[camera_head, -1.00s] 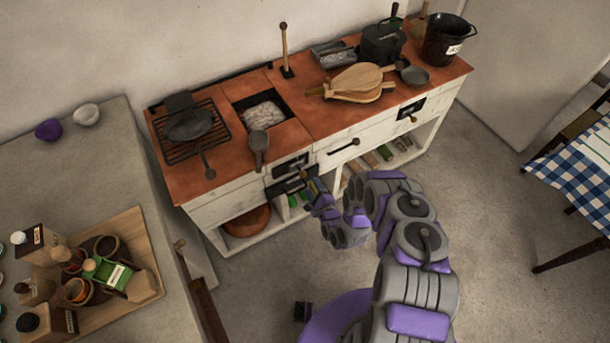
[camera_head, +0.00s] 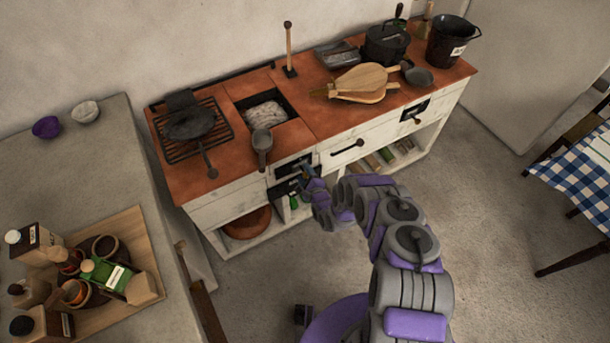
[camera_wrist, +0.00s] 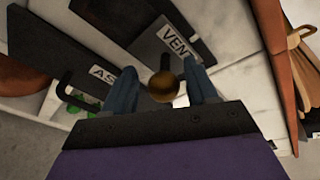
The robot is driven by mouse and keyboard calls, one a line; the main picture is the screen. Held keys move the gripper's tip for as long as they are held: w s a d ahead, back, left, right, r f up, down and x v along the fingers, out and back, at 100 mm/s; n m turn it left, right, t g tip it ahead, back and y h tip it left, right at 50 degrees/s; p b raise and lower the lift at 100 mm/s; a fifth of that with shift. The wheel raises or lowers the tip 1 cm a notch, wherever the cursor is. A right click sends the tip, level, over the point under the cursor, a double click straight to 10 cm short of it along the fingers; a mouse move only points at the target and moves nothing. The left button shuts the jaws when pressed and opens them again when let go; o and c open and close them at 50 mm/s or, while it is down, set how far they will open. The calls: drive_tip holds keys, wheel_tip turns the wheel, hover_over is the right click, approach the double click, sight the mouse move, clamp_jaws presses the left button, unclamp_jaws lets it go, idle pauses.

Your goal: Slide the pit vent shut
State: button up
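The pit vent (camera_head: 292,166) is a dark plate on the white front of the hearth bench, below the fire pit. In the wrist view its plate (camera_wrist: 150,42) carries a white label reading "VEN", the rest hidden. A round brass knob (camera_wrist: 163,87) shows between the two blue fingers of my gripper (camera_wrist: 162,85), with visible gaps on both sides. My gripper is open. In the head view my gripper (camera_head: 306,172) is at the vent, and its fingers partly cover the plate. Whether the knob is fully between the fingertips in depth is unclear.
A second dark plate, labelled "AS" (camera_wrist: 72,72), with a black handle lies just below the vent. A drawer handle (camera_head: 347,147) is to the right. The floor in front is clear.

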drive_tip(key=shift+c, duration=0.7)
drive_tip(key=shift+d, duration=0.35)
drive_tip(key=c, duration=0.6)
drive_tip(key=shift+a, duration=0.1)
clamp_jaws()
drive_tip(key=s+a, duration=0.3)
drive_tip(key=a, duration=0.2)
drive_tip(key=shift+s+a, duration=0.25)
drive_tip(key=shift+s, duration=0.15)
drive_tip(key=shift+f, duration=0.1)
drive_tip(key=o, duration=0.8)
unclamp_jaws()
drive_tip(key=shift+a, duration=0.15)
drive_tip(key=shift+c, duration=0.2)
